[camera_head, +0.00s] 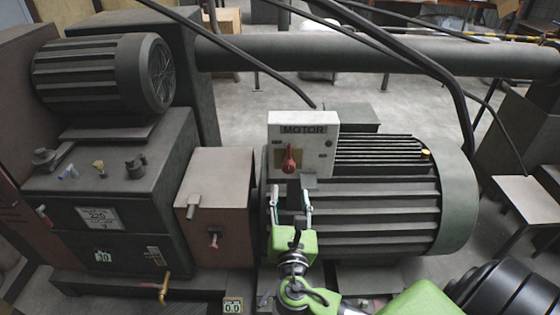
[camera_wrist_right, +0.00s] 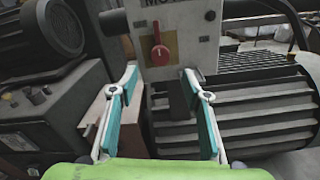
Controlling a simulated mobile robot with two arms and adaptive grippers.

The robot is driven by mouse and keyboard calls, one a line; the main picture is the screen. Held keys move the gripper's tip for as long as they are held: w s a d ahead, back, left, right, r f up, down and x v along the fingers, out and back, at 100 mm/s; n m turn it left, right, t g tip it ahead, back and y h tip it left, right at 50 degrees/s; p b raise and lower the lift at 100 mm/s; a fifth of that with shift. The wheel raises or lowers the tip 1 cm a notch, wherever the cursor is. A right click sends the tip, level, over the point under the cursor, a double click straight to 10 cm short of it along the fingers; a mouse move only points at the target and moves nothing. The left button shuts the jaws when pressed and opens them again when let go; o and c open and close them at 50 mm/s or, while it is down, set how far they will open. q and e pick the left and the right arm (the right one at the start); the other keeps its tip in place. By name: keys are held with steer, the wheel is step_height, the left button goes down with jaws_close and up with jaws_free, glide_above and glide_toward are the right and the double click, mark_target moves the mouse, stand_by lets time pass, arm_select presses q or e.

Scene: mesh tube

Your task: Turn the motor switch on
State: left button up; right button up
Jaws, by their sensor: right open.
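The motor switch (camera_head: 289,161) is a red rotary knob on the front of a white box (camera_head: 322,148) labelled MOTOR. Its narrow handle stands about upright, pointing up. The knob also shows in the right wrist view (camera_wrist_right: 160,53), over a yellowish plate, beyond and between the fingertips. My right gripper (camera_head: 290,192) is open and empty, just below and in front of the switch in the head view, apart from it. In the right wrist view its two teal-padded fingers (camera_wrist_right: 158,78) are spread wide with nothing between them. My left gripper is not in view.
The large ribbed motor (camera_head: 390,210) stands behind and right of my right gripper. A brownish box (camera_head: 218,195) and a dark machine housing (camera_head: 120,190) with small knobs stand left. Black cables (camera_head: 440,72) and a thick pipe (camera_head: 310,55) cross behind. Open floor shows at the back.

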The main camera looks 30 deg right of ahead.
mark_target(289, 169)
steer(key=p+x, duration=0.3)
steer(key=x, duration=0.8)
steer(key=shift+w, duration=0.2)
steer(key=shift+w+d+f, duration=0.1)
steer(key=shift+w+d, duration=0.3)
steer(key=shift+w, duration=0.1)
steer(key=c, duration=1.1)
